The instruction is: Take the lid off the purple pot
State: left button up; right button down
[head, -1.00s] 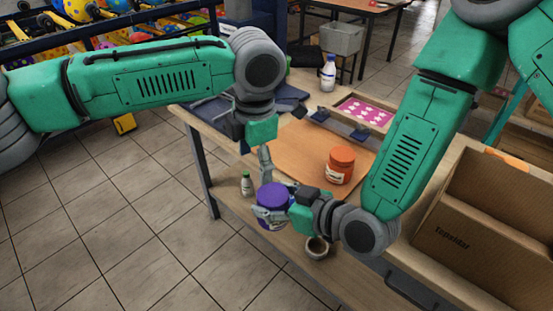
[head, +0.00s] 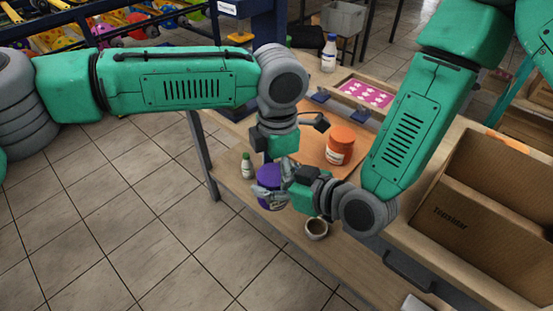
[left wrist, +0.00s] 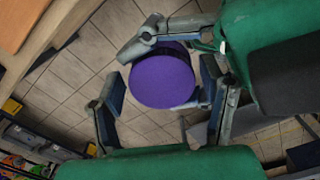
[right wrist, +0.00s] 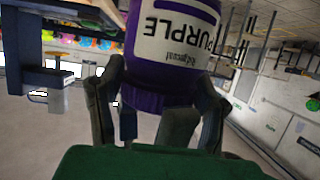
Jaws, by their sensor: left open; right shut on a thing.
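The purple pot (head: 268,180) is held up off the table in my right gripper (head: 280,196). The left wrist view shows the round purple lid (left wrist: 162,78) from above, on the pot. My left gripper (head: 284,168) is open above the pot in the head view. In the left wrist view, its fingers (left wrist: 160,95) are on either side of the lid, and I cannot tell whether they touch it.
An orange pot (head: 340,148) stands on the table's brown board. A small bottle (head: 247,166) and a small cup (head: 316,228) are near the held pot. A white bottle (head: 329,54) stands at the back. A cardboard box (head: 480,215) is at the right.

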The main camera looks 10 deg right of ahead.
pick_arm(q)
jog(key=shift+c, duration=0.4)
jog(key=c, duration=0.9)
jog(key=shift+s+d, duration=0.15)
jog(key=shift+s, duration=0.05)
jog(key=shift+c, duration=0.2)
jog(key=shift+n, duration=0.7)
jog(key=n, duration=0.3)
jog(key=shift+w+a, duration=0.2)
jog(key=shift+w, duration=0.1)
jog(key=shift+n, duration=1.1)
